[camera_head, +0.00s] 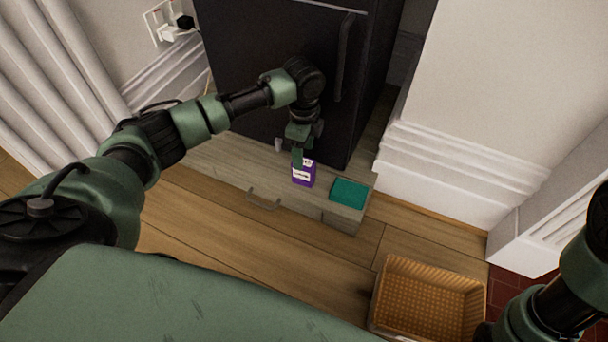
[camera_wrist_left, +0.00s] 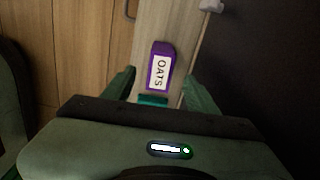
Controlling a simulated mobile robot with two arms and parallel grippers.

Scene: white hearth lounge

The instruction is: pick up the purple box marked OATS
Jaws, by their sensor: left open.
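The purple box (camera_head: 303,178) with a white label stands on a low grey wood drawer unit, in front of a dark fridge-like cabinet. In the left wrist view the purple box (camera_wrist_left: 161,48) shows the word OATS on its label. My left gripper (camera_head: 298,159) is above the box and overlaps its top edge in the head view. In the wrist view the fingers of my left gripper (camera_wrist_left: 160,84) are apart, with the near end of the box between them in the picture. I cannot tell whether they touch it. My right arm shows at lower right; its gripper is out of view.
A teal item (camera_head: 349,192) lies on the drawer unit (camera_head: 232,170) just right of the box. A woven orange basket (camera_head: 428,262) stands on the wood floor at lower right. The dark cabinet (camera_head: 270,60) rises close behind. A white wall (camera_head: 500,90) is at the right.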

